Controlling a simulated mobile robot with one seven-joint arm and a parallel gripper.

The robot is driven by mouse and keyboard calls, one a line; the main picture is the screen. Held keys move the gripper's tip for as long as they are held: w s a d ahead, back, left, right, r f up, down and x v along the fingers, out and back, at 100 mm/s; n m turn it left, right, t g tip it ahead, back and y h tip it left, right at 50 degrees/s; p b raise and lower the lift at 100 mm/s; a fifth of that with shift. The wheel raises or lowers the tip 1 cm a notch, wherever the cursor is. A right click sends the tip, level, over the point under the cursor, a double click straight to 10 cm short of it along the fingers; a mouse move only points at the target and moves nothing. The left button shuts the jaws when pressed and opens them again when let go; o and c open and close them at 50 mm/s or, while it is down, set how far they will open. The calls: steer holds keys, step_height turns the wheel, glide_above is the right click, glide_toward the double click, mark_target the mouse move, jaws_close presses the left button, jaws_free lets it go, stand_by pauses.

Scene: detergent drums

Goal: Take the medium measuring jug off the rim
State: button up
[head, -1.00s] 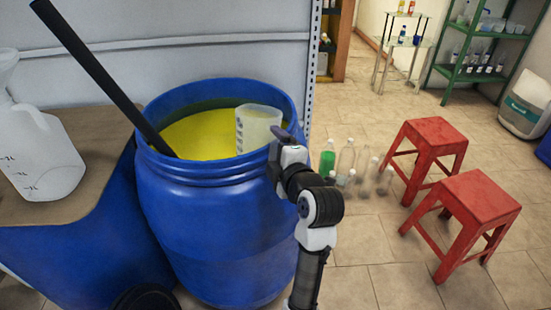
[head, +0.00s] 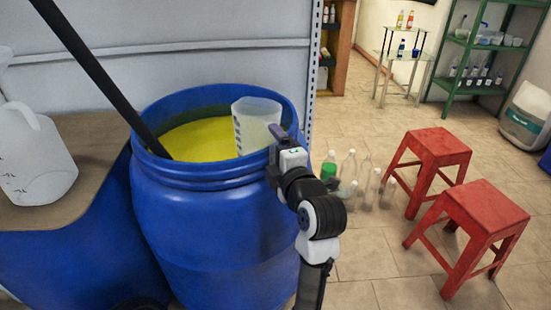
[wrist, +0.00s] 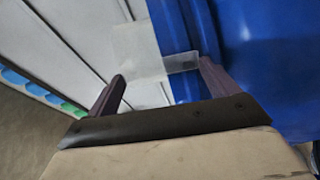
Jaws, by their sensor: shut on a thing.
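The medium measuring jug (head: 256,127) is translucent with dark marks on its side. In the head view it stands at the right rim of the open blue drum (head: 215,225), which holds yellow liquid (head: 198,139). My gripper (head: 276,140) is at the jug's right side, over the rim; its fingertips are hard to make out there. In the wrist view my gripper (wrist: 160,84) is shut on the translucent jug (wrist: 140,48), with a finger at each side of the gripped part. Whether the jug still touches the rim cannot be told.
A black pole (head: 95,72) leans in the drum. A larger white jug (head: 36,160) stands on a brown top (head: 92,165) at left. Several bottles (head: 348,167) and two red stools (head: 432,152) stand on the floor at right.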

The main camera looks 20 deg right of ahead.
steer(key=shift+r+n+t+b, duration=0.3)
steer(key=shift+n+t+b, duration=0.1)
steer(key=shift+b, duration=0.7)
step_height(320, 180, up, 12)
steer(key=p, duration=0.8)
steer(key=shift+f, duration=0.15)
steer(key=shift+w, duration=0.1)
step_height(320, 180, up, 4)
steer(key=p, duration=0.3)
steer(key=shift+r, duration=0.2)
